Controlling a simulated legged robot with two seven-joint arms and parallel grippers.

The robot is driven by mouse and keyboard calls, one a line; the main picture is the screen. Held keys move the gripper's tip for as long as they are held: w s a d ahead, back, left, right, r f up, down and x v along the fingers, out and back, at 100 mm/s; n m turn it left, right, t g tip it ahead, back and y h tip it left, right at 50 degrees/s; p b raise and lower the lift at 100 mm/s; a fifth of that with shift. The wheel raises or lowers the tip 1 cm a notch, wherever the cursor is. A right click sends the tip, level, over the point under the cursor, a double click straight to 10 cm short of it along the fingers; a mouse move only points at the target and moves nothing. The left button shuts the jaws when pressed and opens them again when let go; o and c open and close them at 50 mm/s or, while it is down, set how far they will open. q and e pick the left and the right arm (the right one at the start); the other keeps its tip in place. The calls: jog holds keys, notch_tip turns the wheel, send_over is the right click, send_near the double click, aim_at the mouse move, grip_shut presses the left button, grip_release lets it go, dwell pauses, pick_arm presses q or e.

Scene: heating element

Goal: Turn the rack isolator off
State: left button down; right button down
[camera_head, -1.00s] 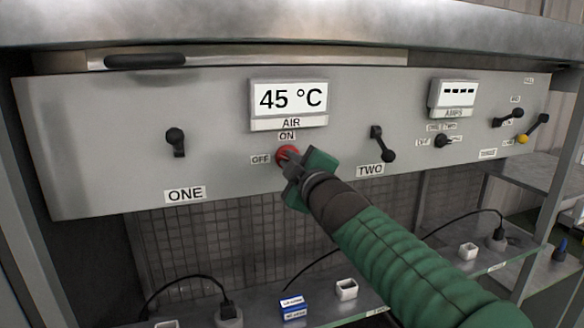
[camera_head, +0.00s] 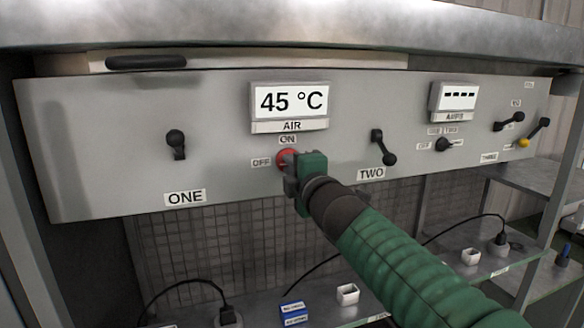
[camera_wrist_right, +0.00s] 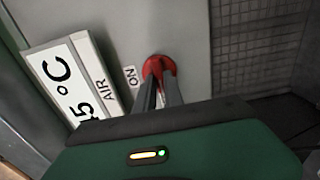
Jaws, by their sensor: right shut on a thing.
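The red rotary isolator (camera_head: 282,158) sits on the grey panel (camera_head: 225,140), with an ON label above it and an OFF label to its left. My right gripper (camera_head: 289,165) reaches it from the lower right and is shut on it. The right wrist view shows the red knob (camera_wrist_right: 160,66) at the fingertips of my right gripper (camera_wrist_right: 160,82). The gripper hides much of the knob in the head view, so its exact setting is hard to tell. My left gripper is not in view.
A display (camera_head: 290,101) reading 45 °C is above the knob. Black levers (camera_head: 176,144) and (camera_head: 383,147) flank it at ONE and TWO. More small switches and an amps display (camera_head: 454,97) are at right. A shelf with sockets and cables (camera_head: 347,293) runs below.

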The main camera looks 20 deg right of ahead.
jog(key=shift+f, duration=0.15)
jog(key=c, duration=1.4)
grip_release()
jog(key=shift+w, duration=0.2)
jog(key=shift+c, duration=0.2)
jog(key=shift+s, duration=0.1)
